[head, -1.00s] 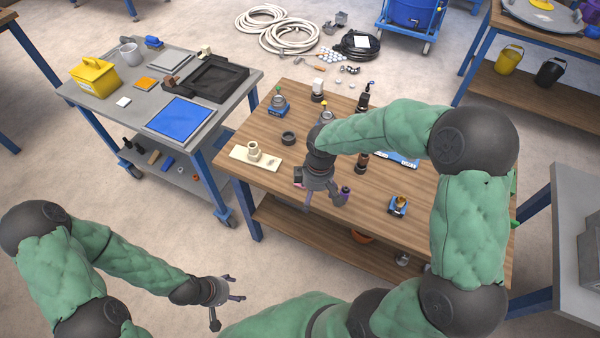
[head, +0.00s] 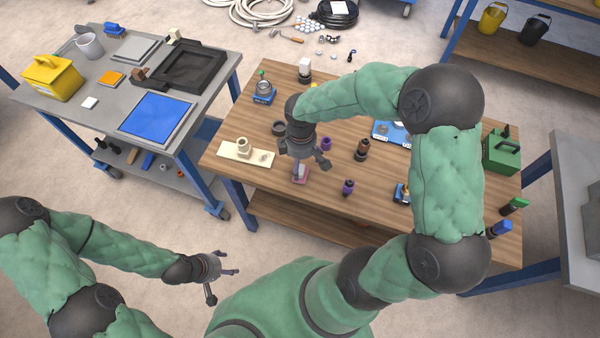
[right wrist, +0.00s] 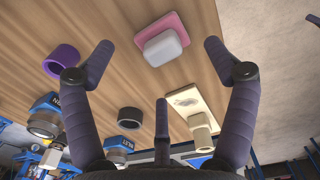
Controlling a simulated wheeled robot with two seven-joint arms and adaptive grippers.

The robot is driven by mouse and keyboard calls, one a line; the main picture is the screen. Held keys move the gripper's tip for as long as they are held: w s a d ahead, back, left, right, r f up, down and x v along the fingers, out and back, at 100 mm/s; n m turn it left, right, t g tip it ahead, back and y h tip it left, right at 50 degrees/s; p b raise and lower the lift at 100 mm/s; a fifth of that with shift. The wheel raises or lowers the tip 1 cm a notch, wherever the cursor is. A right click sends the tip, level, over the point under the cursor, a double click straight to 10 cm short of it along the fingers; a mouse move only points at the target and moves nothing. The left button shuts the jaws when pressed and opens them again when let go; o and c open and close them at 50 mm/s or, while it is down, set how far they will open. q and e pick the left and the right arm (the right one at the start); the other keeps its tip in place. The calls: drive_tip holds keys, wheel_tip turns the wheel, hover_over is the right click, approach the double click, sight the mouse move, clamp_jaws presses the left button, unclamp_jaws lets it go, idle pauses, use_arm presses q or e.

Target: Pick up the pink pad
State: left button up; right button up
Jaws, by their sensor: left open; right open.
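The pink pad (right wrist: 150,27) lies on the wooden table in the right wrist view, with a pale grey-white block on its face (right wrist: 163,48). In the head view the pad (head: 301,178) shows partly under my right gripper (head: 307,168), which hides some of it. My right gripper (right wrist: 158,50) is open and empty above the table; in its wrist view the pad appears between and beyond the spread fingertips, apart from them. My left gripper (head: 222,278) is open and empty, low at the left, away from the table.
A cream plate with an upright tube (head: 232,152) and a dark ring (head: 279,128) are left of the right gripper. A purple ring (head: 326,143) and a small purple-topped part (head: 348,187) are to its right. The grey cart (head: 105,120) stands left, beyond a floor gap.

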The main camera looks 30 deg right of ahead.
sight(300, 169)
wheel_tip(300, 169, down, 5)
drive_tip(key=shift+s+a+f+b, duration=0.1)
drive_tip(key=shift+a+b, duration=0.05)
drive_tip(key=shift+b, duration=0.95)
drive_tip(key=c, duration=1.4)
